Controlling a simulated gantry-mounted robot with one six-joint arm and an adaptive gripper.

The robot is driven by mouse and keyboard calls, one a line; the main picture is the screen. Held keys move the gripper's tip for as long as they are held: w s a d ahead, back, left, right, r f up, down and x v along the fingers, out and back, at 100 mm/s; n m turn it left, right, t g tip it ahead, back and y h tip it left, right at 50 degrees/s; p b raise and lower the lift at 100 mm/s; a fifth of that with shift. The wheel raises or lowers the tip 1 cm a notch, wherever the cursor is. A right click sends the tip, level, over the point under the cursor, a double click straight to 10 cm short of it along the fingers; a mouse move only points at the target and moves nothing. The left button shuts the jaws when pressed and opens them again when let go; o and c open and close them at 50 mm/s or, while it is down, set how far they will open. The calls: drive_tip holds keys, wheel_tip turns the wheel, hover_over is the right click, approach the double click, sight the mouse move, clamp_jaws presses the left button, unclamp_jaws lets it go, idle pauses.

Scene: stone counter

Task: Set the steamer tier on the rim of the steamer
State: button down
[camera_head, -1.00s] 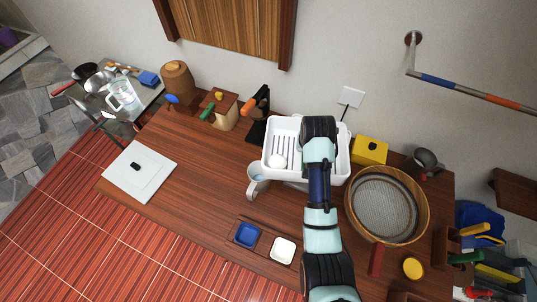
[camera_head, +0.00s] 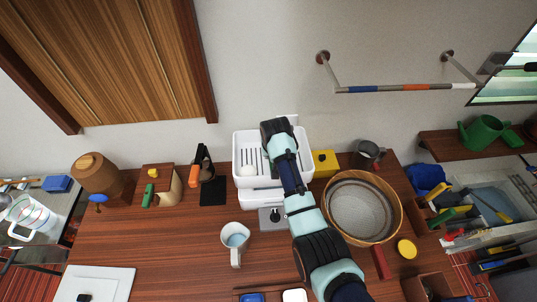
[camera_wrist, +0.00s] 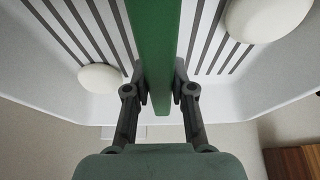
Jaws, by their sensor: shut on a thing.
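A round wooden-rimmed vessel with a grey mesh inside (camera_head: 396,222) sits on the counter at the right in the head view. My arm hides the gripper and the green thing in the head view. Whether the green thing touches the rack is unclear.
White rounded objects (camera_wrist: 100,78) lie in the rack. A pitcher (camera_head: 235,240) stands in front of the rack.

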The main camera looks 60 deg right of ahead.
drive_tip(key=shift+f+b, duration=3.1)
drive_tip(key=shift+b, duration=0.15)
drive_tip(key=shift+f, duration=0.65)
drive_tip(key=shift+p, duration=0.4)
drive_tip(key=shift+f, duration=0.55)
drive_tip(key=c, duration=0.9)
unclamp_jaws()
drive_tip(key=shift+f, duration=0.1)
drive_tip(key=o, duration=0.5)
